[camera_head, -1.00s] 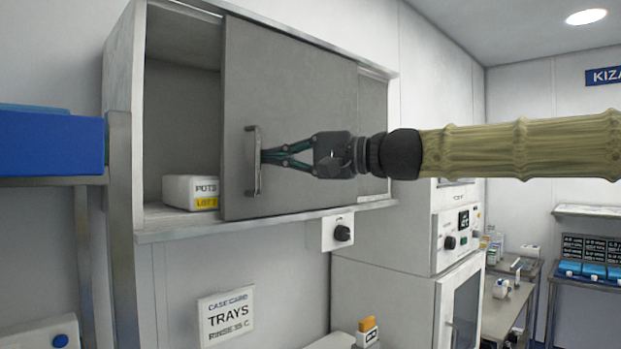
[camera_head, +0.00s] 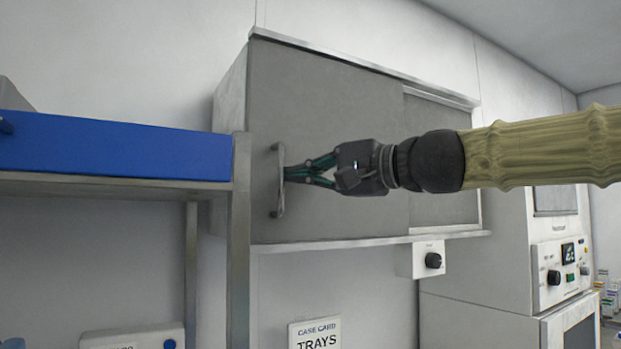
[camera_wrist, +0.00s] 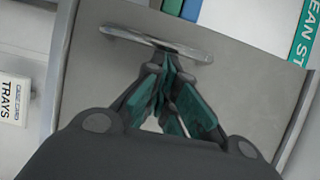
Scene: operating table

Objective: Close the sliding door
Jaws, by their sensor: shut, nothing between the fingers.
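The grey sliding door (camera_head: 335,115) covers the left part of the wall cabinet, its left edge at the cabinet's left side. No opening shows at the left. A second grey panel (camera_head: 440,150) fills the right part. The door's upright metal handle (camera_head: 280,180) is near its left edge; it also shows in the wrist view (camera_wrist: 155,43). My gripper (camera_head: 290,175) is shut with its fingertips at the handle, on its right side. In the wrist view my fingertips (camera_wrist: 167,58) meet at the handle's middle; whether they touch it is hard to tell.
A metal shelf frame (camera_head: 240,240) with a blue box (camera_head: 110,147) stands close to the left of the handle. A knob box (camera_head: 427,259) is below the cabinet. A white appliance (camera_head: 480,270) stands at the right.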

